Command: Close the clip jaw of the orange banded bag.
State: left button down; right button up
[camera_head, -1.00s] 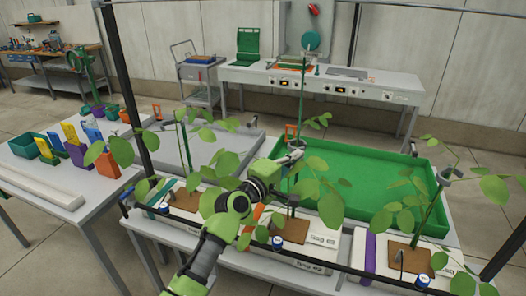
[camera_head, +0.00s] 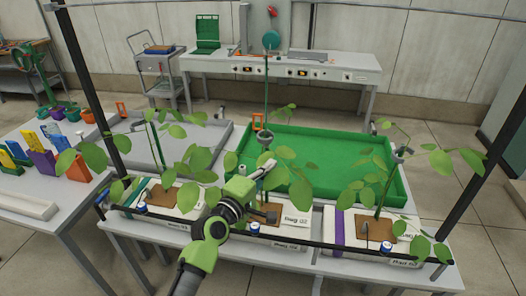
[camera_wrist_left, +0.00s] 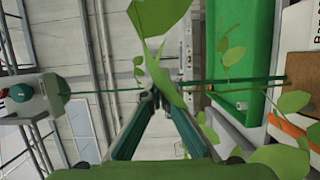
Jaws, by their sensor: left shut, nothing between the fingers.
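The middle bag (camera_head: 292,218) is white, with a brown patch and a leafy plant. In the left wrist view its orange band (camera_wrist_left: 290,126) shows at lower right; in the head view my arm mostly hides it. A grey clip (camera_head: 265,137) sits on the plant's green stake (camera_head: 267,90). Whether its jaw is open is too small to tell. My left gripper (camera_head: 270,164) is shut and empty, just below the clip in the head view. In the left wrist view, its fingertips (camera_wrist_left: 154,94) meet near the stake, partly behind a leaf. My right gripper is not in view.
A green tray (camera_head: 375,190) lies behind the bags. A purple-banded bag (camera_head: 337,228) stands right, a teal-banded one left, both with plants. A dark rail (camera_head: 330,246) runs along the front. Leaves crowd the gripper. A side table (camera_head: 25,207) stands left.

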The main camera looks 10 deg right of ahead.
pick_arm(q)
jog(key=shift+s+d+r+p, duration=0.15)
jog(key=shift+s+p, duration=0.1)
jog(key=shift+s, duration=0.45)
jog(key=shift+s+d+f+p, duration=0.1)
jog(key=shift+s+p, duration=0.1)
jog(key=shift+s, duration=0.45)
jog(key=shift+s+d+r+p, duration=0.15)
jog(key=shift+s+p, duration=0.1)
jog(key=shift+s, duration=0.45)
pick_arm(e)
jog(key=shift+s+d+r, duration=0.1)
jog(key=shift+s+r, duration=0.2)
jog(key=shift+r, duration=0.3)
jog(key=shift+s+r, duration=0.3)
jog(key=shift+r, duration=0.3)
